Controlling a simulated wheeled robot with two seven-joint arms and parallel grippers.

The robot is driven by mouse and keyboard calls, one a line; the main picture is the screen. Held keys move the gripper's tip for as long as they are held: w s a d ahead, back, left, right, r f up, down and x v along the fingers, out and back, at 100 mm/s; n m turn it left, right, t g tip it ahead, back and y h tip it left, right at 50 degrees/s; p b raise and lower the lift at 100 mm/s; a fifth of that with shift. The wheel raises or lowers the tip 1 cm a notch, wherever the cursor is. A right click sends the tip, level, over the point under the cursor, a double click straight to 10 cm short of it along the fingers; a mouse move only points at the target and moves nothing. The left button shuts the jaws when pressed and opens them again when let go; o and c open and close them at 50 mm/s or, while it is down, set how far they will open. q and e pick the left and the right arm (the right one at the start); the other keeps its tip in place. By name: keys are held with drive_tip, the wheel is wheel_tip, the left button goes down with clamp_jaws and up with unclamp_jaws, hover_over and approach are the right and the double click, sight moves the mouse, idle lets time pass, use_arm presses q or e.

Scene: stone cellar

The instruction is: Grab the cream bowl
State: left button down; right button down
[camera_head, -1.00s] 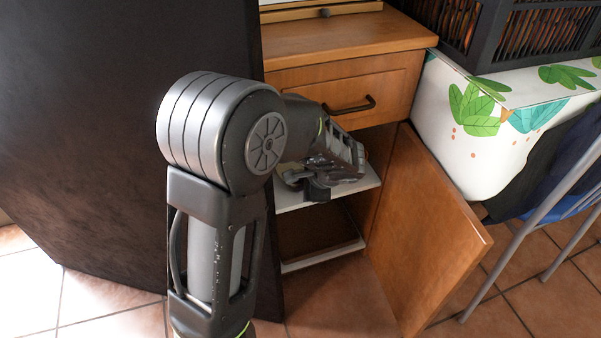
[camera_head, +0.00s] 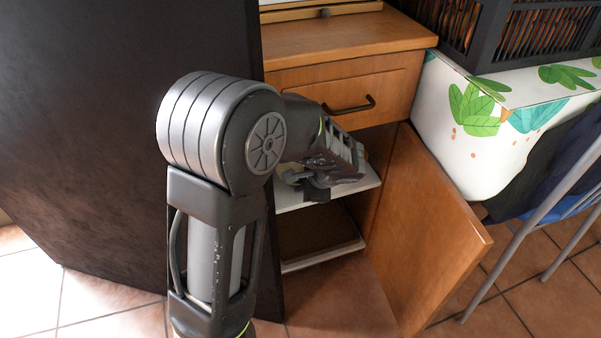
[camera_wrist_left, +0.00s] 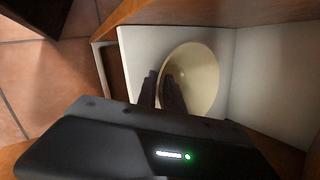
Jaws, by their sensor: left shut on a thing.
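The cream bowl (camera_wrist_left: 202,72) shows in the left wrist view, on the white shelf (camera_wrist_left: 140,50) inside the open cabinet. My left gripper (camera_wrist_left: 168,80) reaches into the cabinet and is shut on the bowl's near rim, on its left side in that view. In the head view the left gripper (camera_head: 318,188) is at the upper shelf, and the bowl is hidden behind the hand and arm. My right gripper is in neither view.
The wooden cabinet (camera_head: 345,84) has a drawer with a dark handle (camera_head: 350,106) above the opening. Its open door (camera_head: 428,235) stands to the right. A large dark panel (camera_head: 90,130) is close on the left. A leaf-patterned white box (camera_head: 480,150) and a metal-legged chair (camera_head: 535,225) are at the right.

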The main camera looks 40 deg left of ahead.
use_arm(q)
drive_tip(key=shift+r, duration=0.15)
idle(0.5)
drive_tip(key=shift+d+r+p, duration=0.1)
drive_tip(key=shift+r+p, duration=0.75)
drive_tip(key=s+d+p, duration=0.2)
drive_tip(key=s+d, duration=0.1)
drive_tip(key=d, duration=0.5)
drive_tip(key=s+d+p, duration=0.2)
drive_tip(key=s+d, duration=0.1)
drive_tip(key=d, duration=0.5)
drive_tip(key=shift+s+d+f, duration=0.2)
drive_tip(key=shift+s+d, duration=0.05)
drive_tip(key=shift+s, duration=0.1)
